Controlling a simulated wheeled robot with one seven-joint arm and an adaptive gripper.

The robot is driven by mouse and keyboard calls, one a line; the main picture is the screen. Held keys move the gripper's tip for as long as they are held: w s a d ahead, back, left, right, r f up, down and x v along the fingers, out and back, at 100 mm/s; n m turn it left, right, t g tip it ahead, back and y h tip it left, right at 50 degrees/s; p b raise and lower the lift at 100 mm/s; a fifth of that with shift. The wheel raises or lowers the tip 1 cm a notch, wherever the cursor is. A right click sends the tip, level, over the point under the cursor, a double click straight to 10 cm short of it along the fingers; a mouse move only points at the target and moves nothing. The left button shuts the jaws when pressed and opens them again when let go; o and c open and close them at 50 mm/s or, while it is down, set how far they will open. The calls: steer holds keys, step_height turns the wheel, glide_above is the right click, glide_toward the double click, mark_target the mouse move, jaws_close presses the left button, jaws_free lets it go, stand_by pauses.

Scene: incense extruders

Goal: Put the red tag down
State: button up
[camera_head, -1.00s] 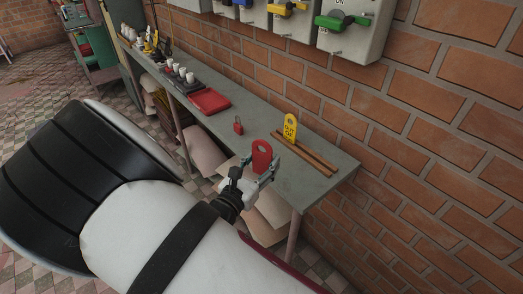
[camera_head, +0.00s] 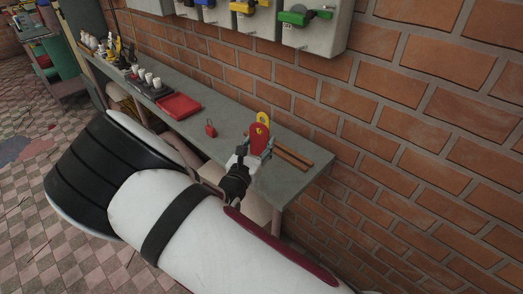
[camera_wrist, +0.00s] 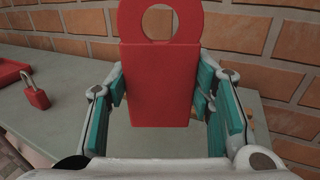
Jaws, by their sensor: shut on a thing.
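The red tag (camera_wrist: 157,84) stands upright between the teal pads of my gripper (camera_wrist: 160,95) in the wrist view, with its round hole at the top. In the head view the red tag (camera_head: 258,138) shows above my gripper (camera_head: 250,158), over the right part of the grey bench (camera_head: 218,135). My gripper is shut on it. A yellow tag (camera_head: 263,118) stands behind the red tag and is mostly hidden by it. I cannot tell whether the red tag touches the bench.
Two brown wooden strips (camera_head: 292,157) lie on the bench right of my gripper. A red padlock (camera_head: 210,130) and a red tray (camera_head: 180,106) are to the left. The padlock also shows in the wrist view (camera_wrist: 36,97). A brick wall (camera_head: 400,120) rises behind.

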mark_target(260, 153)
steer(key=shift+w+d, duration=0.15)
steer(key=shift+w, duration=0.1)
steer(key=f, duration=0.3)
steer(key=shift+w+d, duration=0.2)
steer(key=shift+w, duration=0.1)
steer(key=shift+f, duration=0.3)
steer(key=shift+f+b, duration=0.35)
steer(key=shift+f, duration=0.25)
steer(key=o, duration=1.1)
steer(key=shift+o, duration=0.2)
steer(key=shift+r, duration=0.15)
steer(key=v, duration=1.2)
steer(key=shift+r+p, duration=0.4)
steer(key=shift+r, duration=0.05)
